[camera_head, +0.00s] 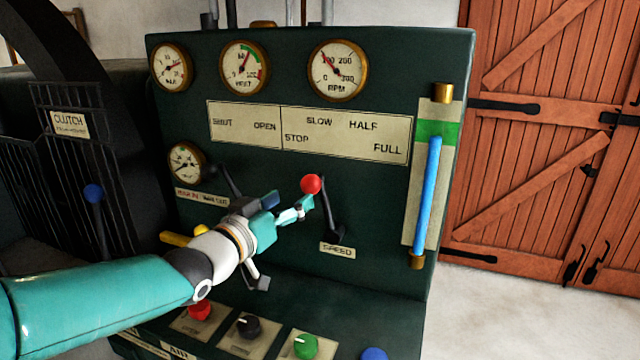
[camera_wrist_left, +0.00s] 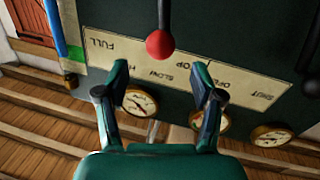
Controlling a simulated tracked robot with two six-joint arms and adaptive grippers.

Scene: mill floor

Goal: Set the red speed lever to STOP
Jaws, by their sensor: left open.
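The red speed lever has a red ball knob (camera_head: 311,184) on a dark arm (camera_head: 330,218) above a SPEED label (camera_head: 337,249). It leans up and left; its exact setting is hard to tell. A scale plate (camera_head: 345,134) above reads STOP, SLOW, HALF, FULL from left to right. My left gripper (camera_head: 290,203) is open just left of the knob, with nothing held. In the left wrist view, where the panel appears upside down, the red knob (camera_wrist_left: 160,43) lies centred just beyond the open fingertips (camera_wrist_left: 160,78). My right gripper is not in view.
A blue sight tube (camera_head: 428,195) stands right of the lever. Another dark lever (camera_head: 230,180) is behind my left gripper. Red (camera_head: 200,310), black (camera_head: 248,326) and green (camera_head: 305,346) knobs sit on the ledge below.

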